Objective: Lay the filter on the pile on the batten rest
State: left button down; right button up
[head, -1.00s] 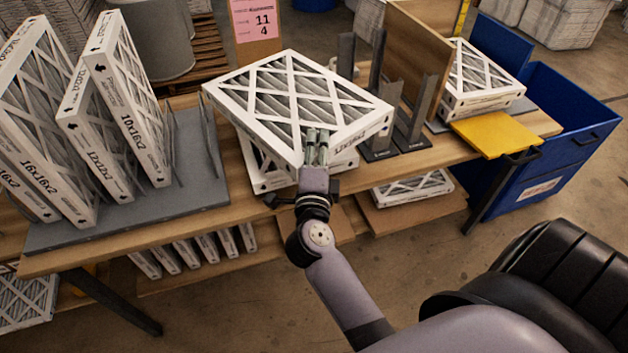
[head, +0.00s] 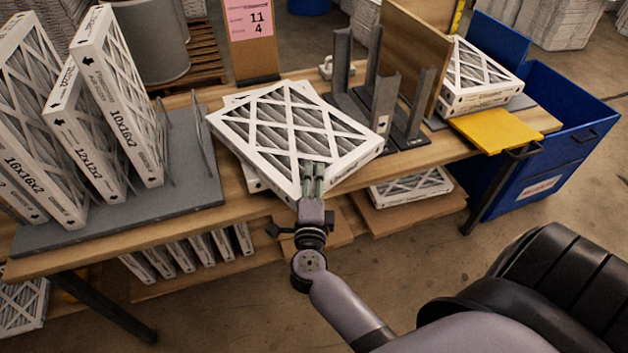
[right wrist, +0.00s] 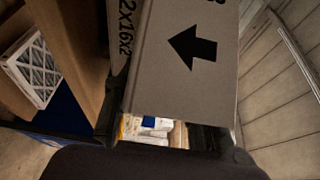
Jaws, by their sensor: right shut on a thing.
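A white-framed filter (head: 290,125) with a lattice face lies nearly flat over the middle of the bench in the head view. My right gripper (head: 313,180) is shut on its near edge. The filter's cardboard side with a black arrow (right wrist: 190,50) fills much of the right wrist view. Under it, the pile (head: 254,182) shows only as a pale edge at the left and a bit behind; the batten rest is hidden beneath. I cannot tell whether the held filter touches the pile. My left gripper is not in view.
Upright filters (head: 115,100) stand in a grey rack (head: 195,180) at left. Dark metal uprights (head: 385,105) and a wooden board (head: 415,45) stand close at right. Further right are stacked filters (head: 475,80), a yellow plate (head: 497,132) and a blue bin (head: 560,130).

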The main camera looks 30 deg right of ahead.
jog(key=shift+f, duration=0.1)
jog(key=o, duration=1.3)
jog(key=shift+c, duration=0.2)
jog(key=shift+r, duration=0.2)
jog(key=b+v, duration=0.2)
jog(key=v, duration=1)
jog(key=shift+f, duration=0.1)
